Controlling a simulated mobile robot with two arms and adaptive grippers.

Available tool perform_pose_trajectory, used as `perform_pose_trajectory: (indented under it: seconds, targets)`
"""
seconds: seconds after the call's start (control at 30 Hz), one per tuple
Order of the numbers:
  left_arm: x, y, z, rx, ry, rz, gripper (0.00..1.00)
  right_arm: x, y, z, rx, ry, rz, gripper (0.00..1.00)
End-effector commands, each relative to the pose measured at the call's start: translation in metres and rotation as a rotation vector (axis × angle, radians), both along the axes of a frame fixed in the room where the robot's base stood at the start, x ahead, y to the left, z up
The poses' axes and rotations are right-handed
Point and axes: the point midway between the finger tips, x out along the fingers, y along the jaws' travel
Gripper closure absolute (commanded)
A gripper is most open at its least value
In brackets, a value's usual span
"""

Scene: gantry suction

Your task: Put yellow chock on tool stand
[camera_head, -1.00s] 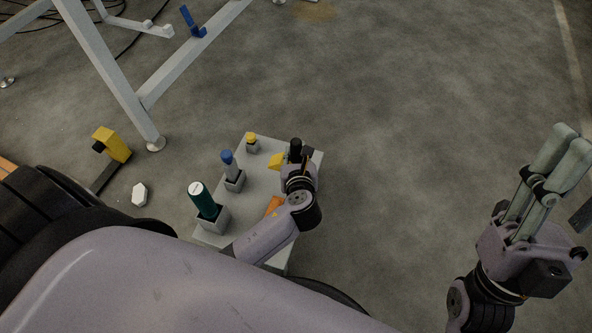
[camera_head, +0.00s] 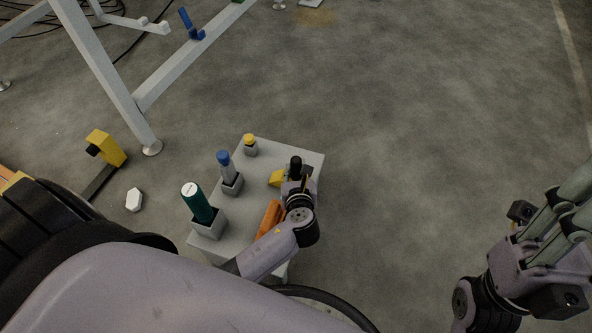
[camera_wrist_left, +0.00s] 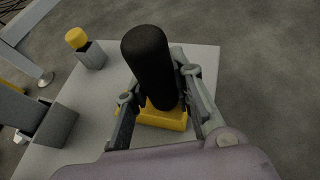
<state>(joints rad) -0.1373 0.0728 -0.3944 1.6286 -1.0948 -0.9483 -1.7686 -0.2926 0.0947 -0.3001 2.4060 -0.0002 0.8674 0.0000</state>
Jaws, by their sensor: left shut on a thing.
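The yellow chock (camera_head: 276,178) with a black upright handle (camera_head: 296,164) is at the right part of the grey tool stand (camera_head: 290,150). In the left wrist view the yellow block (camera_wrist_left: 165,120) sits below the thick black handle (camera_wrist_left: 148,62), over the stand's top. My left gripper (camera_wrist_left: 160,106) is shut on the chock, one finger on each side. I cannot tell whether the chock's underside touches the stand; the gripper hides part of it. My right gripper (camera_head: 570,212) is at the right edge, away from the stand, with its fingertips partly cut off.
Green (camera_head: 197,204), blue-capped (camera_head: 224,163) and yellow-capped (camera_head: 249,141) tools stand in holders along the stand's left side. An orange object (camera_head: 268,218) lies beside my left forearm. A metal frame (camera_head: 110,80) stands behind left. Floor to the right is clear.

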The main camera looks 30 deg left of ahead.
Motion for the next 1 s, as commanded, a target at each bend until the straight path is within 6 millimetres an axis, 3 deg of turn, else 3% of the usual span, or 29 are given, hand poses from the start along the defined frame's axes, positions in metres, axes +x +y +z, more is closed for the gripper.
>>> perform_pose_trajectory:
  seconds: [0.07, 0.1, 0.37, 0.73, 1.0]
  targets:
    - [0.001, 0.000, -0.002, 0.001, -0.001, -0.001, 1.00, 0.000, 0.000, 0.000, 0.000, 0.000, 0.000, 0.60]
    - [0.000, 0.000, -0.003, 0.000, 0.000, 0.000, 0.76, 0.000, 0.000, 0.000, 0.000, 0.000, 0.000, 0.60]
    - [0.000, 0.000, -0.002, 0.000, 0.000, 0.000, 0.58, 0.000, 0.000, 0.000, -0.001, 0.000, 0.000, 0.60]
    - [0.000, 0.000, 0.002, -0.001, -0.001, 0.000, 0.58, 0.000, 0.000, 0.001, 0.000, -0.001, 0.001, 0.60]
    - [-0.037, -0.022, 0.024, -0.002, 0.004, -0.001, 0.58, -0.002, -0.001, 0.009, 0.003, 0.040, 0.000, 0.60]
